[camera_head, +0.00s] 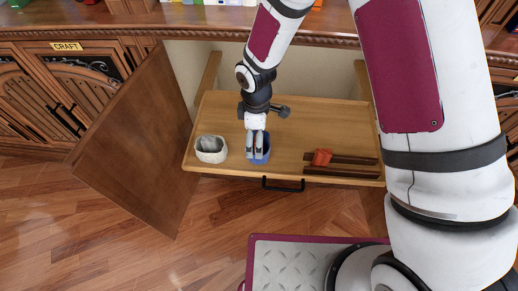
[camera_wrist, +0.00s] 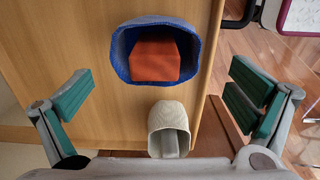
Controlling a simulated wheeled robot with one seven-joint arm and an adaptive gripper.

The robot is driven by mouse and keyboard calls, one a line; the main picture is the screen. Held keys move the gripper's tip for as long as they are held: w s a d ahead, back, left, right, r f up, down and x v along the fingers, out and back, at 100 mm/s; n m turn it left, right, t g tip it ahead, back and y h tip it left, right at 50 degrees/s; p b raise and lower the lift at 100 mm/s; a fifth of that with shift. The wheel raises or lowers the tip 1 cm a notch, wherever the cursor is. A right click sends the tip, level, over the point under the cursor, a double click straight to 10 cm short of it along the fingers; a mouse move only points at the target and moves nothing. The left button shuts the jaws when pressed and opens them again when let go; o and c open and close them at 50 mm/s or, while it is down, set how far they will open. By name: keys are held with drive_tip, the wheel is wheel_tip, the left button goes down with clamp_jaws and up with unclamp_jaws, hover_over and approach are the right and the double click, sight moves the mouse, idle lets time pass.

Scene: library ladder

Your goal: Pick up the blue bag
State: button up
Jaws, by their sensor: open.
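The blue bag (camera_head: 267,151) stands open-topped on the pulled-out wooden shelf, in the middle of the head view. In the wrist view the blue bag (camera_wrist: 121,55) is at the top centre, with a red-orange item (camera_wrist: 155,60) inside. My gripper (camera_head: 255,156) is over the bag in the head view, and its fingers hide part of it. In the wrist view my gripper (camera_wrist: 162,85) has its two green-padded fingers wide apart, left and right of the bag. Nothing is held between them.
A white bag (camera_head: 200,155) holding something grey stands left of the blue bag; it also shows in the wrist view (camera_wrist: 157,118). An orange block (camera_head: 321,157) sits by dark wooden rails on the shelf's right. An open cabinet door (camera_head: 140,140) stands to the left.

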drive_tip(key=f, duration=0.1)
drive_tip(key=f+b, duration=0.1)
drive_tip(key=f, duration=0.1)
drive_tip(key=f+b, duration=0.1)
drive_tip(key=f, duration=0.1)
drive_tip(key=shift+w+d, duration=0.25)
drive_tip(key=shift+d, duration=0.05)
drive_tip(key=shift+c, duration=0.6)
drive_tip(key=c, duration=1.2)
